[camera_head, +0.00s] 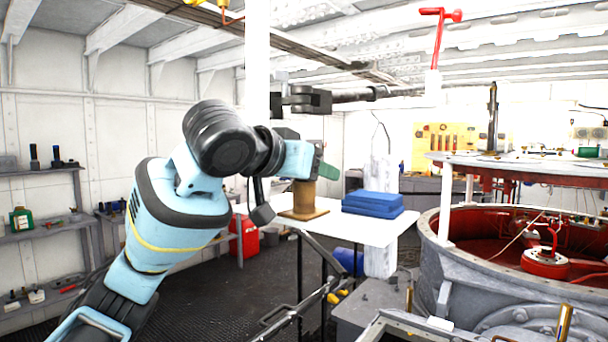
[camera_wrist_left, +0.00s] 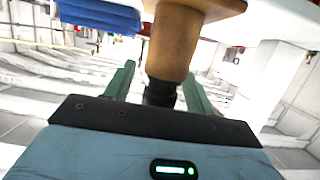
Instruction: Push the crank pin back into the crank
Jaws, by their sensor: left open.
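My left gripper (camera_head: 322,172) is open over the white table, its green fingers at the top of a brown wooden post. In the left wrist view the open fingers (camera_wrist_left: 160,86) lie either side of the dark end of this post (camera_wrist_left: 175,45); I cannot tell whether they touch it. In the head view the post (camera_head: 304,196) stands upright on a flat wooden base. A red crank-shaped handle (camera_head: 440,38) is high at the right. A dark forked piece (camera_head: 306,99) sits on a horizontal rod. I cannot make out the crank pin for certain. My right gripper is out of view.
Blue folded cloths or pads (camera_head: 373,203) lie on the white table (camera_head: 365,232), right of the post. A large grey round housing (camera_head: 450,268) with a red interior stands at the right. Shelves (camera_head: 40,232) line the left wall. A dark rail (camera_head: 312,302) runs below the table.

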